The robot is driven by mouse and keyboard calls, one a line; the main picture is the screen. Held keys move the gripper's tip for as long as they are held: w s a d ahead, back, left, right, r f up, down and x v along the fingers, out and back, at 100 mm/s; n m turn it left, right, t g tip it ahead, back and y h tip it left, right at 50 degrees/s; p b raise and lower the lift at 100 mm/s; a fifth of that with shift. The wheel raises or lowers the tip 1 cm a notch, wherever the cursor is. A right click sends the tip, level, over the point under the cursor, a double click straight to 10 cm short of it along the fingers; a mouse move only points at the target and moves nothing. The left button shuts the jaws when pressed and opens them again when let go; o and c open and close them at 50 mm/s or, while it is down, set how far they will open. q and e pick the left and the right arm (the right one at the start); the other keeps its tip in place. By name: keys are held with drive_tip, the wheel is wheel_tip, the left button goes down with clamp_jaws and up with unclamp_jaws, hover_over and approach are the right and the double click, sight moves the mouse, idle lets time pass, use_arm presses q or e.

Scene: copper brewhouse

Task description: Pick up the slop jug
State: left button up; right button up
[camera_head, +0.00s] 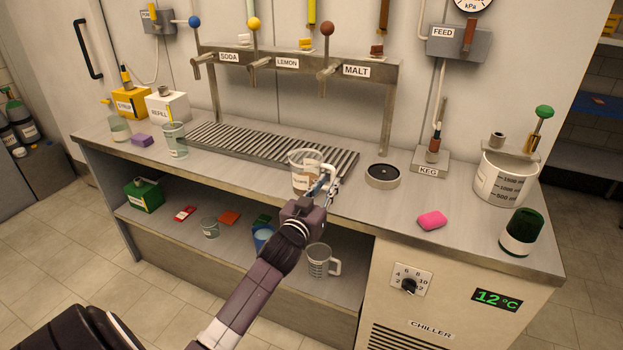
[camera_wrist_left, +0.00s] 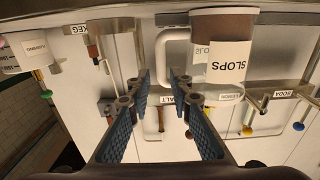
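The slop jug (camera_head: 303,161) is a clear jug with brown contents, upright on the counter by the drip grate's front right end. In the left wrist view, which is upside down, the jug (camera_wrist_left: 225,52) shows its SLOPS label, and its pale handle (camera_wrist_left: 163,48) points toward the gap between my fingers. My left gripper (camera_head: 328,183) is at the jug's right side, by the handle. My right gripper is not in view.
The drip grate (camera_head: 262,146) lies behind the jug under the tap rail (camera_head: 295,62). A pink sponge (camera_head: 432,221) lies near the front edge. Several items sit on the lower shelf.

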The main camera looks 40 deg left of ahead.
sight(332, 176)
use_arm(q)
drive_tip(key=x, duration=0.4)
drive_tip(key=shift+w+a+r+p, duration=0.1)
drive_tip(key=shift+p, duration=0.2)
drive_tip(key=shift+w+a, duration=0.1)
drive_tip(key=shift+w, duration=0.4)
drive_tip(key=shift+c, duration=0.7)
clamp_jaws()
